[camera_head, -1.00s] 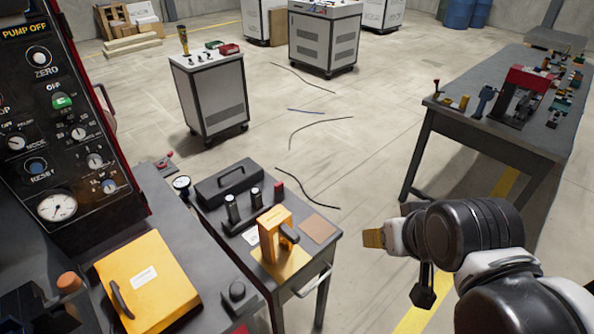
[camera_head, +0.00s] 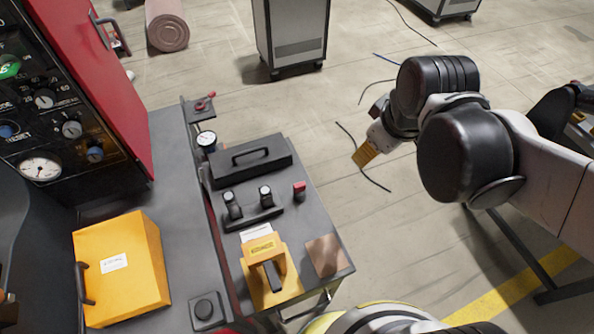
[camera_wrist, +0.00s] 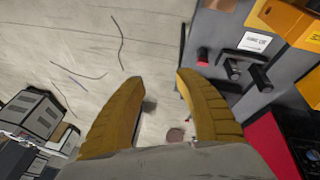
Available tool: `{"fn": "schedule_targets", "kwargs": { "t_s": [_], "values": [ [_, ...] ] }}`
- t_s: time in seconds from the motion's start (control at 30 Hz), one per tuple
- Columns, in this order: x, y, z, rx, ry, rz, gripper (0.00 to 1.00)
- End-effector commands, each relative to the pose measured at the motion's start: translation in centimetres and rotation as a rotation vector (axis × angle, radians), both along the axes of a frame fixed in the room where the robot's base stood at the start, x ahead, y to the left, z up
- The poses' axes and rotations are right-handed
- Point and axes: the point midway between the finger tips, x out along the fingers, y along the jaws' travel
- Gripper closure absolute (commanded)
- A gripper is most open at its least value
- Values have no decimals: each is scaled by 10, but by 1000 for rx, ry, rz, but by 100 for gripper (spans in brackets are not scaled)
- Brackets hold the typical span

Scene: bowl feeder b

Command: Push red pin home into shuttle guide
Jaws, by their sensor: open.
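A small red pin (camera_head: 299,191) with a dark lower part stands on the grey cart top, right of two black-and-silver upright cylinders (camera_head: 249,200) on a dark base. Its red end also shows in the wrist view (camera_wrist: 202,57). An orange fixture (camera_head: 271,273) with a dark handle stands nearer on the cart; I cannot tell whether it is the shuttle guide. My gripper (camera_head: 361,153) is in the air beyond the cart's right edge, apart from the pin. In the wrist view its yellow fingers (camera_wrist: 161,79) are spread with nothing between them.
A yellow box (camera_head: 120,268) and a control panel with a red side (camera_head: 100,80) are left. Open floor lies right of the cart.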

Motion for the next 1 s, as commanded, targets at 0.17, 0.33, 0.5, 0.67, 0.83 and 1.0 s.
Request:
{"fn": "schedule_targets", "kwargs": {
  "t_s": [0.17, 0.33, 0.5, 0.67, 0.83, 1.0],
  "values": [
    [21, 42, -21, -111, 89, 350, 60],
    [32, 86, -55, -207, 175, 724, 60],
    [32, 120, -90, -266, 242, 1030, 60],
    [29, 136, -109, -290, 275, 1189, 60],
    [29, 139, -131, -295, 284, 1231, 60],
    [29, 139, -160, -295, 283, 1229, 60]
  ]
}}
